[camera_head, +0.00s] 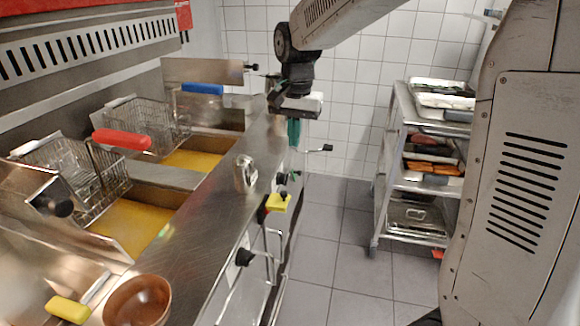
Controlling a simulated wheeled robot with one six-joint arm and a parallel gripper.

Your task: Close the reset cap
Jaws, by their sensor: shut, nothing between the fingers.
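My gripper (294,134), with teal fingers, points down beside the far end of the steel fryer front (222,208). Its fingers are together with nothing between them. I cannot make out the reset cap for sure. A small shiny metal piece (245,173) stands up on the fryer's top ledge, to the left of and nearer than my gripper. Whether it is the cap, I cannot tell. Black knobs (245,257) stick out from the fryer front, some of them below my gripper. No contact with any of these is visible.
Frying baskets with a red handle (122,139) and a blue handle (202,89) sit over yellow oil. A yellow handle (277,202) juts from the fryer front. A brown bowl (138,301) stands near left. A loaded steel trolley (381,190) is at right. Tiled floor between is clear.

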